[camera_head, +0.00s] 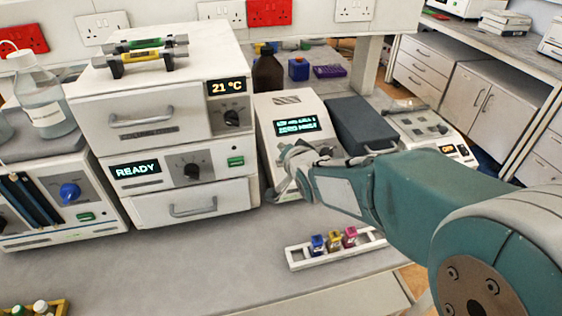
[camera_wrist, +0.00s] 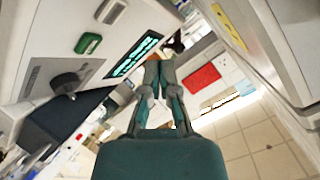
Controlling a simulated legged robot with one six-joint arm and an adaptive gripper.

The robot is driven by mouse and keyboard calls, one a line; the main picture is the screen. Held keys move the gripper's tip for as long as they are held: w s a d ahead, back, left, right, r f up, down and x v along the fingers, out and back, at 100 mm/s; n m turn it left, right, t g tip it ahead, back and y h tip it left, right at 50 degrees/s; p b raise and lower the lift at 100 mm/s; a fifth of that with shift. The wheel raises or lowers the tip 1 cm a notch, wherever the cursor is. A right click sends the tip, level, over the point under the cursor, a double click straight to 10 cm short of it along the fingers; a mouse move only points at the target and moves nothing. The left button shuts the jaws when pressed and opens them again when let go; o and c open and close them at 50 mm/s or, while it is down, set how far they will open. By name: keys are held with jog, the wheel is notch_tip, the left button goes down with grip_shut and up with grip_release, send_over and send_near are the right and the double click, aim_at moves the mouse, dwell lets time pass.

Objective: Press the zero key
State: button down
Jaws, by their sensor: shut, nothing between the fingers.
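A white instrument (camera_head: 265,110) stands on the bench with a lit two-line display (camera_head: 297,126) whose lower line seems to read "ZERO FIRST". The wrist view shows its display (camera_wrist: 133,55), a green key (camera_wrist: 88,43) and a black knob (camera_wrist: 67,83). I cannot read a label on the green key. My gripper (camera_head: 284,174) is in front of the instrument and hides its lower front in the head view. In the wrist view my gripper (camera_wrist: 158,66) is shut and empty, beside the display, with the green key off to the left. I cannot tell whether it touches anything.
A white cabinet (camera_head: 100,105) with "READY" and 21 °C displays stands close on the left. A dark grey box (camera_head: 358,125) stands right of the instrument. A white rack (camera_head: 335,252) with several coloured vials lies in front.

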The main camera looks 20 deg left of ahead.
aim_at(283, 169)
jog(key=f, duration=0.2)
jog(key=w+f, duration=0.1)
jog(key=shift+w+a+f, duration=0.2)
jog(key=shift+f, duration=0.15)
jog(key=shift+w+a+f, duration=0.2)
jog(key=shift+f, duration=0.2)
dwell(0.9)
jog(key=shift+w+f, duration=0.1)
jog(key=shift+f, duration=0.2)
jog(key=shift+w+f, duration=0.1)
jog(key=shift+f, duration=0.25)
dwell(0.8)
jog(key=shift+s+d+r, duration=0.1)
jog(key=shift+s+r, duration=0.2)
jog(key=shift+r, duration=0.4)
jog(key=shift+r, duration=0.1)
jog(key=shift+s+d+r, duration=0.2)
jog(key=shift+s+r, duration=0.1)
jog(key=shift+r, duration=0.45)
jog(key=shift+s+d+r, duration=0.15)
jog(key=shift+s+r, duration=0.1)
jog(key=shift+r, duration=0.45)
jog(key=shift+s+d+r, duration=0.2)
jog(key=shift+s+r, duration=0.1)
jog(key=shift+r, duration=0.45)
